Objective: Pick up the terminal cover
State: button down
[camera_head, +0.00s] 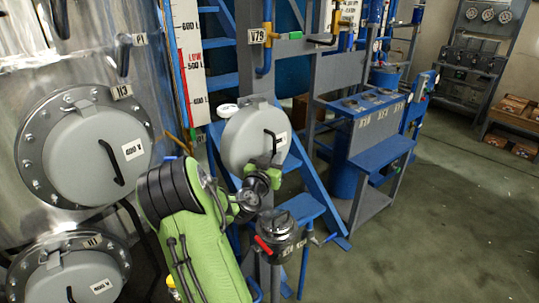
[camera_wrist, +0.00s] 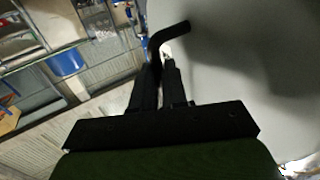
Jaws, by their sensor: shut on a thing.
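The terminal cover (camera_head: 250,140) is a round light-grey disc with a white label and a black bar handle (camera_head: 273,143), upright in the middle of the head view. In the wrist view its pale curved face (camera_wrist: 250,70) fills the right side. My gripper (camera_wrist: 164,65) has its two black fingers close together on the handle, whose bent end (camera_wrist: 175,34) sticks out past the fingertips. In the head view my green wrist is just below the cover; the fingertips are hard to make out. Whether the cover touches anything behind it is hidden.
A steel tank with similar round grey covers (camera_head: 97,153) stands at the left. Blue steps and frame (camera_head: 312,185) stand behind the cover. A dark device with a red lever (camera_head: 282,238) stands below right. A blue console (camera_head: 365,115) is farther right; the floor (camera_head: 450,200) there is clear.

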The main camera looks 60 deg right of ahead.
notch_tip(320, 180, up, 4)
jog(key=p, duration=0.2)
jog(key=w+a+b, duration=0.1)
jog(key=w+a, duration=0.3)
jog(key=a, duration=0.4)
jog(key=w+a+b, duration=0.1)
jog(key=w+a, duration=0.3)
jog(key=a, duration=0.4)
jog(key=shift+w+f, duration=0.2)
jog(key=shift+f, duration=0.05)
jog(key=shift+s+f, duration=0.1)
